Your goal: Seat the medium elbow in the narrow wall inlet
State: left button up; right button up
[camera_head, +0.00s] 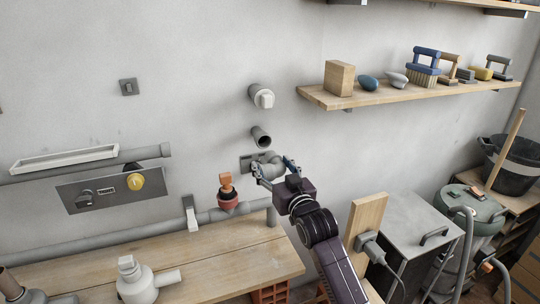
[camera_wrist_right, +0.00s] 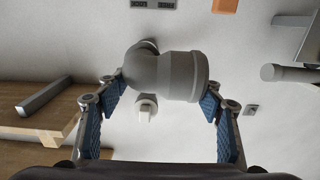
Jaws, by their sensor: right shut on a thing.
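The grey elbow (camera_head: 267,159) is between the fingers of my right gripper (camera_head: 277,170) in the head view, close to the wall. In the right wrist view the elbow (camera_wrist_right: 175,75) lies across the blue finger pads, its wide collar to the right. An open dark-mouthed wall inlet (camera_head: 261,138) is just above the elbow in the head view. A larger inlet with a white square-ended fitting (camera_head: 262,96) is higher up; the fitting also shows in the wrist view (camera_wrist_right: 146,108). Whether the elbow touches an inlet cannot be told. My left gripper is not in view.
A wall shelf (camera_head: 400,97) with brushes and blocks is at upper right. A grey pipe (camera_head: 110,238) runs along the wall above the wooden bench (camera_head: 220,262). A white fitting (camera_head: 137,283) stands on the bench. A grey cabinet (camera_head: 408,228) is at right.

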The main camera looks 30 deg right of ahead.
aim_at(268, 158)
jog(key=shift+d+r+p, duration=0.3)
jog(key=shift+r+p, duration=0.2)
jog(key=shift+r, duration=0.1)
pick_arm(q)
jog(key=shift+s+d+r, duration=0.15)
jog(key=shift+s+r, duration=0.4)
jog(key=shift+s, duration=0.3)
pick_arm(e)
jog(key=shift+s, duration=0.1)
jog(key=shift+p, duration=0.4)
jog(key=shift+w+d, duration=0.15)
jog(key=shift+w, duration=0.25)
pick_arm(q)
jog(key=shift+b, duration=0.45)
pick_arm(e)
jog(key=shift+x, duration=2.4)
